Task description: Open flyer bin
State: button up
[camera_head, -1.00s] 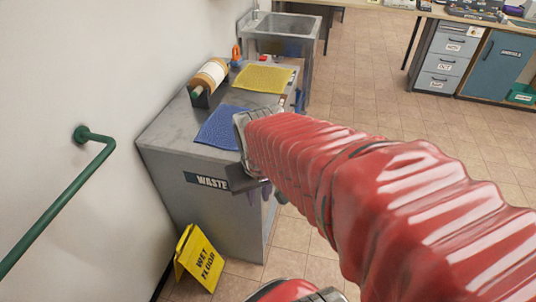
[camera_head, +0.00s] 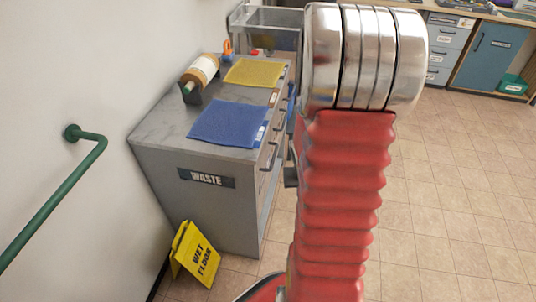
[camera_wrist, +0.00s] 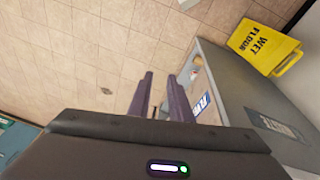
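The grey waste cabinet (camera_head: 205,225) stands against the left wall, with a dark WASTE label on its end. Its right side has bin or drawer fronts with a bar handle (camera_head: 272,155). I cannot read which front is the flyer one. In the wrist view the cabinet (camera_wrist: 235,80) is at the right, tilted, with a white and blue label (camera_wrist: 202,104) on its front close to my fingers. My gripper (camera_wrist: 163,78) has two purple fingers apart with nothing between them, beside that front. In the head view my arm hides most of the gripper.
A yellow wet floor sign (camera_head: 195,255) stands before the cabinet's end. A green rail (camera_head: 60,200) is on the wall. The tiled floor at right is clear.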

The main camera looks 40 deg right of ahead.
jog(key=d+f+m+t, duration=0.25)
jog(key=d+f, duration=0.35)
jog(key=f, duration=0.6)
jog(key=m+t, duration=0.8)
jog(key=t, duration=0.5)
send_near(274, 156)
jog(key=s, duration=0.3)
jog(key=shift+s+a+n, duration=0.2)
jog(key=shift+a+n, duration=0.05)
jog(key=w, duration=0.4)
jog(key=w+d+f, duration=0.1)
jog(key=w, duration=0.4)
jog(key=w+d+f, duration=0.1)
jog(key=w, duration=0.3)
jog(key=shift+w, duration=0.25)
